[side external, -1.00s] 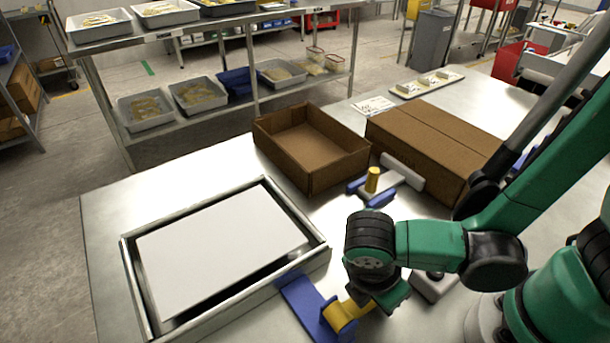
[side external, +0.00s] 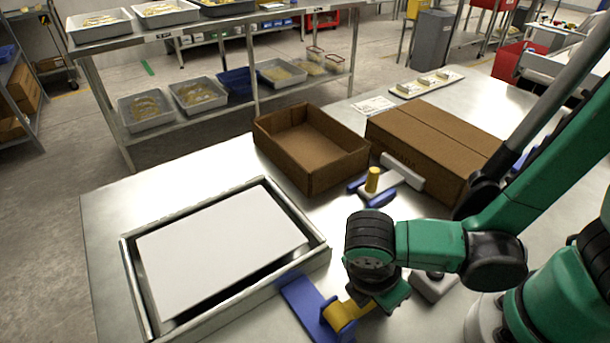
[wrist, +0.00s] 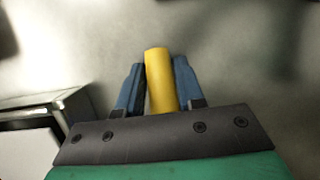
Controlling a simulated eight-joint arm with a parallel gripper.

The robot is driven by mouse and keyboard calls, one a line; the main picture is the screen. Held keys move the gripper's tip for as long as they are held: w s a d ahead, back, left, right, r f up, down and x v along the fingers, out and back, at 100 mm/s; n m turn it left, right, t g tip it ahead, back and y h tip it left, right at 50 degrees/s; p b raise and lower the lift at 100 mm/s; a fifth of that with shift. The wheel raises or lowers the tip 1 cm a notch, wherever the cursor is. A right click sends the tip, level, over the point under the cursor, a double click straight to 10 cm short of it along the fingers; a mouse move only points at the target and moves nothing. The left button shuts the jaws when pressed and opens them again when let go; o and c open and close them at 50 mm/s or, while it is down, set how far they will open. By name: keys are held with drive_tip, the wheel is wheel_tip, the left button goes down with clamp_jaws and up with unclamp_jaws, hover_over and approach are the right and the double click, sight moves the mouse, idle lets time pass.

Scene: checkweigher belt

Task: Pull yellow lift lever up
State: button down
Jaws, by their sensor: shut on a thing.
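The yellow lift lever (side external: 341,314) sits by a blue bracket (side external: 303,303) at the right front corner of the metal frame. My gripper (wrist: 158,75) is shut on the lever, with a blue-grey finger on each side of it in the wrist view. The lever (wrist: 161,82) stands out between and slightly past the fingers. In the side view my wrist hides the fingertips and part of the lever. A white plate (side external: 220,250) lies inside the metal frame (side external: 292,291), and dark gaps show along its edges.
An open cardboard box (side external: 308,140) and a closed carton (side external: 430,140) stand behind my gripper. A small yellow post (side external: 372,180) on a blue and white fixture stands in front of them. The table (side external: 185,175) is bare behind the frame.

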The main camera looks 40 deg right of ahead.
drive_tip(key=shift+r, duration=2.7)
unclamp_jaws()
wheel_tip(320, 180, up, 7)
drive_tip(key=w+d+m+t+y, duration=0.3)
drive_tip(key=w+d+m+t, duration=0.4)
drive_tip(key=m, duration=1.1)
drive_tip(key=w+d, duration=0.2)
drive_tip(key=d, duration=0.2)
drive_tip(key=shift+w+r, duration=0.3)
drive_tip(key=shift+r, duration=0.05)
